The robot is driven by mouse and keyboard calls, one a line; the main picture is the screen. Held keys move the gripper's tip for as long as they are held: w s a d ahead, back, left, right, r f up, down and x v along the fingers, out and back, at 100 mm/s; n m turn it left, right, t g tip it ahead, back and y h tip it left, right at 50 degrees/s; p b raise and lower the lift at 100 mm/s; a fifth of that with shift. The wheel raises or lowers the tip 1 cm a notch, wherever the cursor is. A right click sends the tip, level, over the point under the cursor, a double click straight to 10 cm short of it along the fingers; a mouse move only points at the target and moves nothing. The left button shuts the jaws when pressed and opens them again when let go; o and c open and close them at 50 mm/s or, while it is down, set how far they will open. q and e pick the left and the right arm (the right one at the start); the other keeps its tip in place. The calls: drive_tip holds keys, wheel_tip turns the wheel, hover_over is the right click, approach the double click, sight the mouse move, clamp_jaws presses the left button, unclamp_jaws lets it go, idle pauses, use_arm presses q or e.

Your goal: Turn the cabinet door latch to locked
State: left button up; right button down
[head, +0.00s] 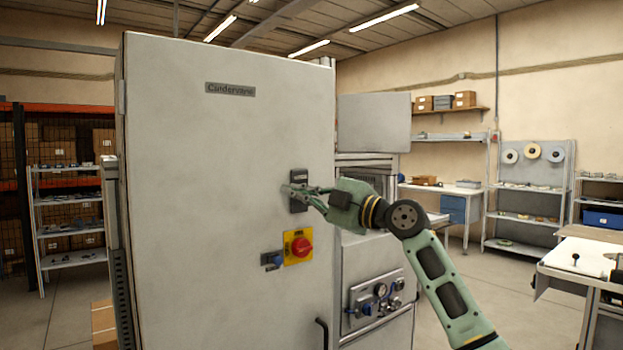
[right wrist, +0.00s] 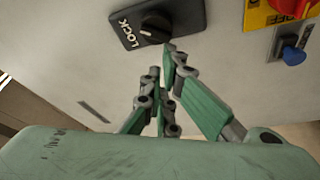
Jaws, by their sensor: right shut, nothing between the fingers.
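The tall grey cabinet door (head: 200,200) fills the left and middle of the head view and is closed. Its latch is a black plate (head: 299,176) on the right side of the door, partly hidden by my gripper. In the right wrist view the latch plate (right wrist: 125,28) shows the word LOCK and a round black knob (right wrist: 156,29) with a small white mark on the side near the word. My right gripper (head: 288,190) is shut and empty in front of the plate. Its fingertips (right wrist: 162,60) appear just beside the knob; contact cannot be told. My left gripper is not in view.
Below the latch are a red rotary switch (head: 300,246) on a yellow plate and a small blue-handled part (head: 272,260). A black door handle (head: 321,333) is lower right. A machine panel with gauges (head: 376,298) stands right of the door. Open floor lies further right.

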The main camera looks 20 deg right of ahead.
drive_tip(key=shift+f+n, duration=0.15)
drive_tip(key=shift+n, duration=0.35)
idle(0.9)
